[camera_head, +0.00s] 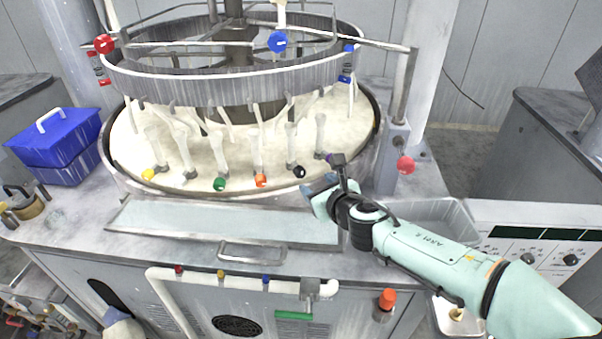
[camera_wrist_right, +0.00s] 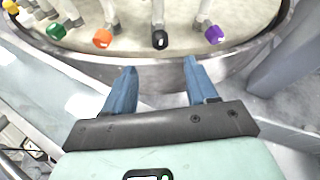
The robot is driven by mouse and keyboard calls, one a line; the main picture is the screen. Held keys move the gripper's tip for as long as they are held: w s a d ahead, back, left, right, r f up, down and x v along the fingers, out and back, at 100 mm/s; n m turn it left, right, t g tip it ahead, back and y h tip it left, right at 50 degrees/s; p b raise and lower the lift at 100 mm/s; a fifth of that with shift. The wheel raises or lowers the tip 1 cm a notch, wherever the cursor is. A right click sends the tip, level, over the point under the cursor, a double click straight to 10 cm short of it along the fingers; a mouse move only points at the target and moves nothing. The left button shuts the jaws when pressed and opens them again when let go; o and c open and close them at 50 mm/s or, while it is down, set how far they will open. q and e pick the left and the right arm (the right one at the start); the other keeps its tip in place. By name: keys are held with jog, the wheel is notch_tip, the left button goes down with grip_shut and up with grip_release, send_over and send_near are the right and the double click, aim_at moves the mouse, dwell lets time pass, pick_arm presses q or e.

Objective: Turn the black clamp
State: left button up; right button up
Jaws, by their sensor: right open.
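The black clamp (camera_head: 299,171) is a small dark knob at the foot of a pale post, by the front rim of the round platen. It also shows in the right wrist view as a black knob (camera_wrist_right: 159,40) near the top middle, between an orange and a purple knob. My right gripper (camera_head: 322,184) is just right of and in front of the black clamp. In the right wrist view its two blue fingers (camera_wrist_right: 158,72) are apart with nothing between them, and the black clamp lies beyond their tips.
Orange (camera_head: 261,180), green (camera_head: 219,184) and yellow (camera_head: 148,174) knobs line the platen to the left; a purple knob (camera_wrist_right: 214,34) sits close right. The platen's metal rim (camera_wrist_right: 130,62) passes just beyond the fingers. A red knob (camera_head: 405,165) stands right. The front counter is mostly clear.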

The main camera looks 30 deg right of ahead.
aim_at(302, 173)
jog(key=b+x, duration=0.1)
jog(key=x, duration=0.9)
jog(key=shift+w+f, duration=0.2)
jog(key=shift+w, duration=0.1)
jog(key=c, duration=1.1)
